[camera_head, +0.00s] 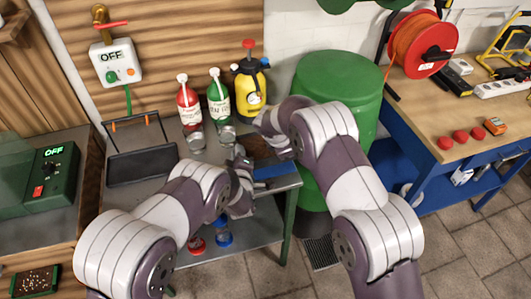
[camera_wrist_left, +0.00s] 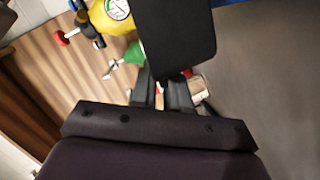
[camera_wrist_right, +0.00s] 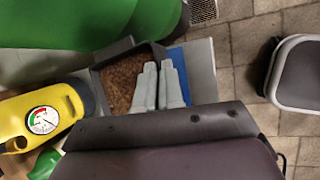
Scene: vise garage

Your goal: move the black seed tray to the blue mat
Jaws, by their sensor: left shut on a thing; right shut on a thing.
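The black seed tray (camera_wrist_right: 115,52), filled with brown soil, shows in the right wrist view, its right end beside or over the blue mat (camera_wrist_right: 176,57). In the head view the tray lies between my grippers, partly hidden by them, with the blue mat (camera_head: 277,170) at its front right. My right gripper (camera_wrist_right: 160,70) is shut at the tray's right side; its grip point is partly hidden. My left gripper (camera_head: 243,165) is shut at the tray's left end. In the left wrist view a dark panel covers much of what its fingers (camera_wrist_left: 165,88) touch.
A red bottle (camera_head: 188,105), a green bottle (camera_head: 218,97) and a yellow sprayer (camera_head: 249,85) stand behind the tray on the grey bench. Glass jars (camera_head: 226,134) stand close to the left gripper. A green barrel (camera_head: 335,80) is at the right. A black rack (camera_head: 143,166) stands left.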

